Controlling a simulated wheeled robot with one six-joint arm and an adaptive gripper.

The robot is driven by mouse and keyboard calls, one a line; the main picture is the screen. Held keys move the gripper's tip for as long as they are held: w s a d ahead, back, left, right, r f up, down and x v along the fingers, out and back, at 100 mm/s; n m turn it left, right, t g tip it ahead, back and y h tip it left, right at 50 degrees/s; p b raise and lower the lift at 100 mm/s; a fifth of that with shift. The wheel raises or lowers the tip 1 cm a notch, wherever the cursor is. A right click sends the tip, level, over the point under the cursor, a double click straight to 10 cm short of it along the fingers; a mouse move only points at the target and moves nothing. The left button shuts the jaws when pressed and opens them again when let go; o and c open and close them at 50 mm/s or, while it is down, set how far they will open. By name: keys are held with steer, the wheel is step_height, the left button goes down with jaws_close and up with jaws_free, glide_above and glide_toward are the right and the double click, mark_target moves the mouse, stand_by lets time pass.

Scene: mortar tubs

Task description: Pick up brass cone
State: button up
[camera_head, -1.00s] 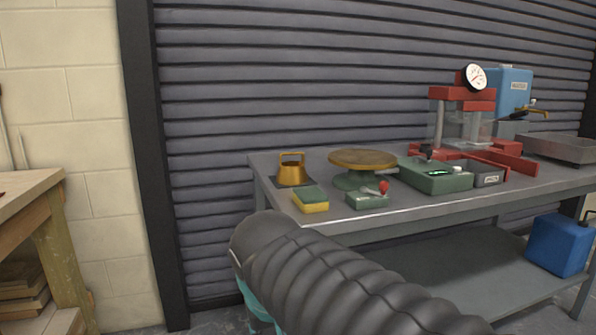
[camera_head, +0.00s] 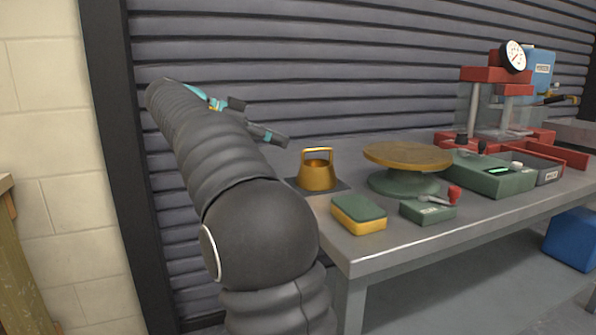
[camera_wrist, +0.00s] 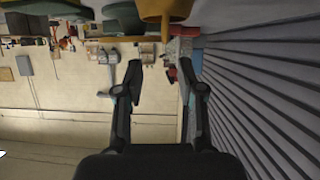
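The brass cone (camera_head: 317,174) stands upright on a dark square plate near the left end of the metal bench, with a loop handle on top. My gripper (camera_head: 262,122) is up and to the left of the cone, apart from it, with its fingers toward it. In the wrist view my gripper (camera_wrist: 160,72) has its two fingers spread with nothing between them. That view looks upside down, and the cone (camera_wrist: 165,10) shows at its top edge, cut off, beyond the fingertips.
A sponge (camera_head: 358,215) lies in front of the cone. A round brass-topped flow table (camera_head: 408,157) stands to its right, with a small green box (camera_head: 428,209) in front. A green scale (camera_head: 490,175) and a red press (camera_head: 497,75) stand further right. The ribbed shutter (camera_head: 300,60) is close behind.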

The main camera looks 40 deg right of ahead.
mark_target(317, 165)
steer(key=shift+m, duration=0.4)
steer(key=x, duration=1.3)
steer(key=shift+w+d+r, duration=0.15)
steer(key=shift+d+r, duration=0.15)
steer(key=shift+d, duration=0.2)
jaws_close()
